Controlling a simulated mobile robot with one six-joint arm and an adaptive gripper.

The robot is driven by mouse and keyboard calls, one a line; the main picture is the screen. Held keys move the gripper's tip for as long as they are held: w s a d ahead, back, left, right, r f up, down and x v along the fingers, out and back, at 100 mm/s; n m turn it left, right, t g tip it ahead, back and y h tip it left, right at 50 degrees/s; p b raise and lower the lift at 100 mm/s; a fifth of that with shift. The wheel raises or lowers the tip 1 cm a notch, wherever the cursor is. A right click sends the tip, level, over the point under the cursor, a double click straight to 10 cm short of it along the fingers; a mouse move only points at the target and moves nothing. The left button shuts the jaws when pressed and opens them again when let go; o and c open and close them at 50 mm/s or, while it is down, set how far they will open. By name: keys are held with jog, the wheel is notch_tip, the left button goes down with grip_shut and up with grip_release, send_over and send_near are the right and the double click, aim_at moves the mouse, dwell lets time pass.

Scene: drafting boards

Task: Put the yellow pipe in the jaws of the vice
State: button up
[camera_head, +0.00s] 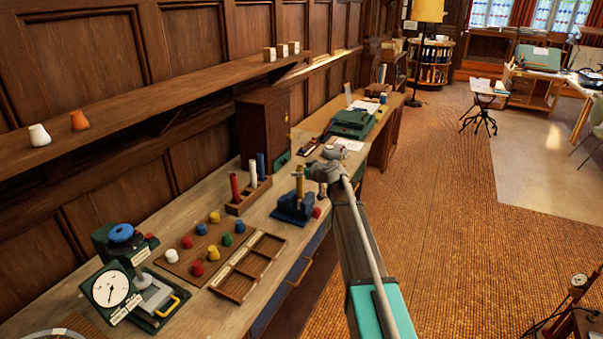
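The yellow pipe (300,186) stands upright at the blue vice (292,212) on the workbench. Its lower end is at the vice jaws; I cannot tell whether it sits between them or just above. My gripper (300,174) reaches in from the right at the upper part of the pipe, with its fingertips at or across the pipe. The fingers are too small in view to tell whether they are closed on it.
A wooden rack (247,198) left of the vice holds red, white and blue pipes. Several coloured knobs stand on a board (178,262) nearer. An empty compartment tray (232,285) lies in front of the vice. A dial gauge (110,289) and green machine stand at lower left.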

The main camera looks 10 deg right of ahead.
jog(key=shift+r, duration=0.1)
dwell(0.3)
jog(key=shift+r, duration=0.15)
jog(key=p+v, duration=0.5)
jog(key=v, duration=0.7)
jog(key=shift+a, duration=0.1)
dwell(0.4)
jog(key=s+a+f+m+g+h, duration=0.1)
jog(key=s+a+f+g, duration=0.2)
jog(key=s, duration=0.5)
jog(key=s+a+f+m+g+h, duration=0.1)
jog(key=s+a+f+g, duration=0.2)
jog(key=s, duration=0.5)
jog(key=s+a+f+m+g+h, duration=0.1)
jog(key=s+a+f+g+h, duration=0.2)
jog(key=s, duration=0.5)
jog(key=s+d+f+m+g+h, duration=0.1)
jog(key=s, duration=0.4)
jog(key=s+d+f+m+g+h, duration=0.1)
jog(key=s+d+m, duration=0.1)
jog(key=s, duration=0.4)
jog(key=shift+s+d+f+g, duration=0.3)
jog(key=shift+c, duration=0.2)
